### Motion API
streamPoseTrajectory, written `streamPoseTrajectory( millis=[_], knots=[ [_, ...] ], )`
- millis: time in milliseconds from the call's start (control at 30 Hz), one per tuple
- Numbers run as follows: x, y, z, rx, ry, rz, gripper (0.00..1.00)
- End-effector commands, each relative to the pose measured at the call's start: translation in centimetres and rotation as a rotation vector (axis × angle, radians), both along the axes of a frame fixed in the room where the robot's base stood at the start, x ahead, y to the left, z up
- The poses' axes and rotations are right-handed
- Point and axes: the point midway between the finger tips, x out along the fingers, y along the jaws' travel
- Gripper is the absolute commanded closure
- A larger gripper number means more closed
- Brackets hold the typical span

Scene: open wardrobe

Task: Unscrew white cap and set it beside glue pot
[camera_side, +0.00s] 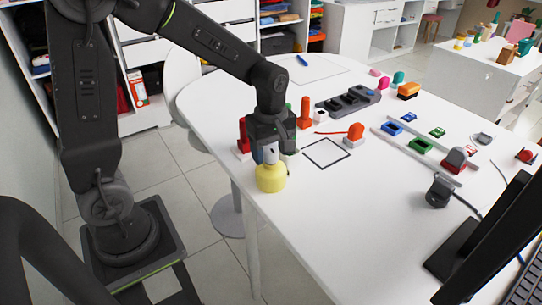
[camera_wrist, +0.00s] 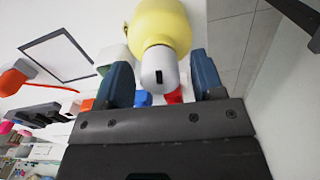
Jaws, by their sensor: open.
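The glue pot (camera_side: 270,180) is a yellow, rounded pot standing upright near the left edge of the white table; its body also shows at the top of the wrist view (camera_wrist: 160,24). The white cap (camera_wrist: 159,70) sits on the pot's neck and carries a small dark mark. My gripper (camera_wrist: 160,78) is open, with one blue-grey finger on each side of the cap and visible gaps between fingers and cap. In the side view my gripper (camera_side: 271,152) is directly above the pot and partly hides the cap.
A black square outline (camera_side: 326,153) lies on the table right of the pot. A red-orange object (camera_side: 355,134) and an upright orange one (camera_side: 305,112) stand behind. Red and green items stand close behind my gripper. A dark monitor (camera_side: 490,235) occupies the right front. The front middle table is clear.

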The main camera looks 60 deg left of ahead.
Motion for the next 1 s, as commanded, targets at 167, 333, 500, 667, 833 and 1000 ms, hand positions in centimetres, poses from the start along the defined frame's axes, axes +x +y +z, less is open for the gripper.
streamPoseTrajectory(
  millis=[167, 333, 500, 667, 833, 1000],
  knots=[
    [0.0, 0.0, 0.0, 0.0, 0.0, -0.21, 0.38],
    [0.0, 0.0, 0.0, 0.0, 0.0, -0.457, 0.38],
    [0.0, 0.0, 0.0, 0.0, 0.0, -0.703, 0.38],
    [0.0, 0.0, 0.0, 0.0, 0.0, -0.934, 0.38],
    [0.0, 0.0, 0.0, 0.0, 0.0, -1.18, 0.38],
    [0.0, 0.0, 0.0, 0.0, 0.0, -1.397, 0.38]
  ],
)
